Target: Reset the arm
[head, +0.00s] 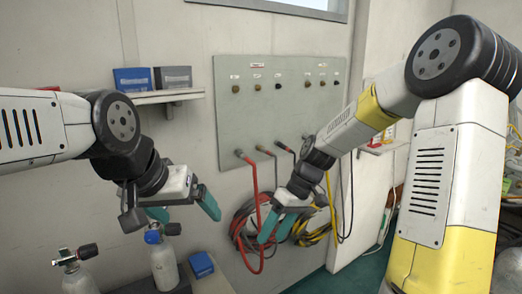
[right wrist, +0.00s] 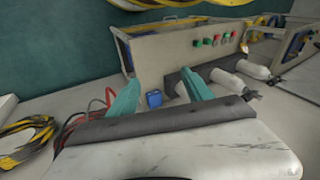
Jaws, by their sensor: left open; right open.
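My left gripper (head: 182,210) is in the head view, left of centre, its teal fingers apart and nothing between them. It hangs in front of the wall, above and beside the gas cylinders. My right gripper (head: 276,228) is near the middle of the head view, in front of the coiled hoses, pointing down. In the right wrist view its teal fingers (right wrist: 160,92) are spread with no object held. A small blue box (right wrist: 154,99) shows between them, farther off. It also shows in the head view (head: 201,264), low and left of the right gripper.
A grey panel (head: 285,105) with fittings is on the wall. A red hose (head: 254,190) hangs from it; red and yellow coils (head: 305,232) hang below. A shelf (head: 168,97) holds two boxes. Gas cylinders (head: 165,268) stand at lower left. Green floor (head: 345,270) shows at lower right.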

